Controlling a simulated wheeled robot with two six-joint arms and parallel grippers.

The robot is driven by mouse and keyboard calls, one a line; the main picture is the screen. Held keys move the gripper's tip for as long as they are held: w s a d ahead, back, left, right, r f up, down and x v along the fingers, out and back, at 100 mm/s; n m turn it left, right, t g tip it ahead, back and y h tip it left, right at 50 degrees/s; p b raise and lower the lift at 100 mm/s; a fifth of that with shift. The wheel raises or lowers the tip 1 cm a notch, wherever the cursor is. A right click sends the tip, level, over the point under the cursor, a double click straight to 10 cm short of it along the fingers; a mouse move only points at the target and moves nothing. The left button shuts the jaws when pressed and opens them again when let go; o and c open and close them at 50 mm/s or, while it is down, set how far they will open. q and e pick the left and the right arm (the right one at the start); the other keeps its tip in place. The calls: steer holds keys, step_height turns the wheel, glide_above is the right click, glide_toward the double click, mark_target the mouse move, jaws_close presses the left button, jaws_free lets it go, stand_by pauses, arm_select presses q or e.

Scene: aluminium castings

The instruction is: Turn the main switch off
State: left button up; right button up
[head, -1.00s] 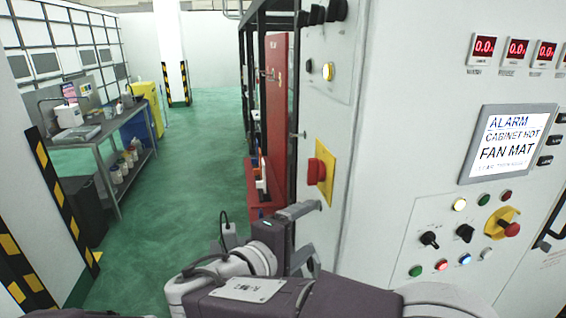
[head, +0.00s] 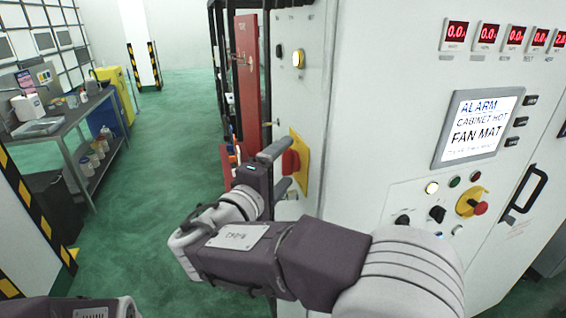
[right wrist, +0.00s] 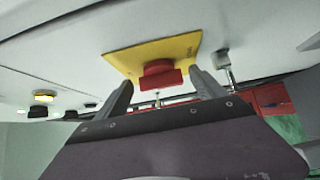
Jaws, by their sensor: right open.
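The main switch is a red rotary handle (head: 291,161) on a yellow plate (head: 302,172) on the narrow left side of the grey cabinet. In the right wrist view the red handle (right wrist: 161,74) stands out from the yellow plate (right wrist: 118,62). My right gripper (head: 280,170) is open at the switch. In the right wrist view its two fingers (right wrist: 161,80) are apart, one on each side of the handle and slightly short of the plate. I cannot tell whether either finger touches it. My left gripper is not in view.
The cabinet front carries an alarm screen (head: 479,129), red digital displays (head: 457,35), and a red emergency knob on yellow (head: 472,203). A lit yellow button (head: 298,59) sits above the switch. A red panel (head: 247,80) stands behind. Green floor (head: 165,150) is clear at left.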

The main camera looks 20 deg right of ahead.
steer(key=shift+w, duration=0.1)
steer(key=shift+f, duration=0.1)
steer(key=c, duration=0.5)
steer(key=shift+w, duration=0.1)
steer(key=c, duration=0.9)
steer(key=shift+o, duration=0.2)
steer(key=shift+r+p, duration=0.25)
steer(key=shift+p, duration=0.5)
steer(key=n+g+y+p, duration=0.1)
steer(key=n+g+p, duration=0.1)
steer(key=p, duration=0.4)
steer(key=n+g+y+p, duration=0.1)
steer(key=n+g+p, duration=0.1)
steer(key=p, duration=0.5)
steer(key=r+n+g+y+p, duration=0.1)
steer(key=n+g+p, duration=0.1)
steer(key=p, duration=0.5)
steer(key=shift+w+g, duration=0.2)
steer(key=shift+g, duration=0.6)
steer(key=shift+f+n+g+p, duration=0.15)
steer(key=shift+n+g+p, duration=0.2)
steer(key=shift+p, duration=0.7)
